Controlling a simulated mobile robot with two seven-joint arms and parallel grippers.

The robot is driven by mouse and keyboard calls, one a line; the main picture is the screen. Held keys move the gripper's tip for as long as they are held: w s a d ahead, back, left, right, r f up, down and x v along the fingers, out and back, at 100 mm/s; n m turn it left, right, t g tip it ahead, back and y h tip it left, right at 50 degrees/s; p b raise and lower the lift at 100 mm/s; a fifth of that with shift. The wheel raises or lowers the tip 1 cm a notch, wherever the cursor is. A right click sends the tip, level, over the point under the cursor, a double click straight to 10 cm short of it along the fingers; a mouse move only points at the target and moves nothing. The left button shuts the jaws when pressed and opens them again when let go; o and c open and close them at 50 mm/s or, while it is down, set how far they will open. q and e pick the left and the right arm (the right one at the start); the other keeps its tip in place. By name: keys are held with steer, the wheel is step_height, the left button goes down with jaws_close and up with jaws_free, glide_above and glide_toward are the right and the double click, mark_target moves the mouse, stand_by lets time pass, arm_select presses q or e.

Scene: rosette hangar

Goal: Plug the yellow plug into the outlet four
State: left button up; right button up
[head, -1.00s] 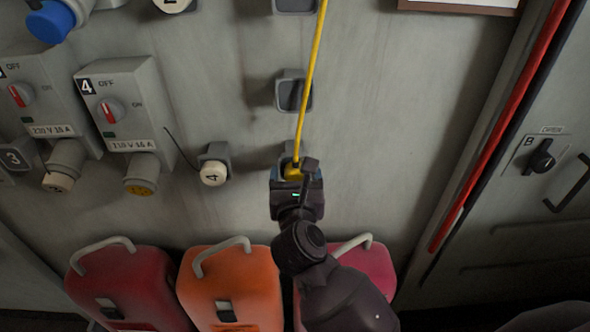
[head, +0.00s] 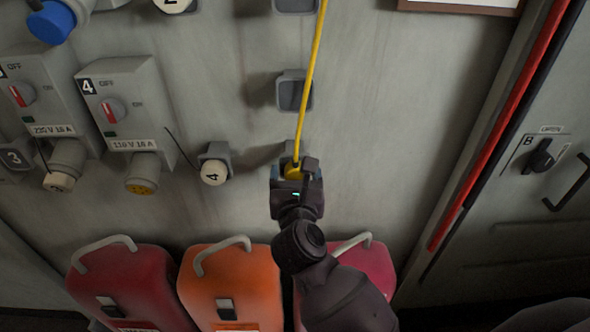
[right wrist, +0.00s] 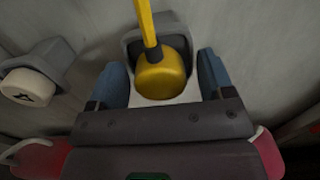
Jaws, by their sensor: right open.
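The yellow plug (head: 292,167) sits in a grey wall holder, with its yellow cable running up the wall; it also shows in the right wrist view (right wrist: 163,76). My right gripper (head: 296,172) is at the plug, its blue-padded fingers (right wrist: 170,82) on either side with gaps visible between pads and plug. It is open. Outlet four (head: 128,105) is the grey box labelled 4 at the left, with a red-marked switch and a yellow-faced socket (head: 141,187) pointing down. A round white cap marked 4 (head: 213,172) sits in a holder between them. My left gripper is not in view.
Another outlet box (head: 38,95) stands left of outlet four, with a blue plug (head: 52,22) above. An empty grey holder (head: 294,91) is above the plug. Red (head: 130,287), orange (head: 232,285) and pink (head: 366,265) cases stand below. A cabinet with a red strip is at the right.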

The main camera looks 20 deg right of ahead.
stand_by(0.8)
steer(key=c, duration=1.2)
steer(key=shift+s, duration=0.15)
steer(key=shift+p+v, duration=0.3)
steer(key=shift+v, duration=2.55)
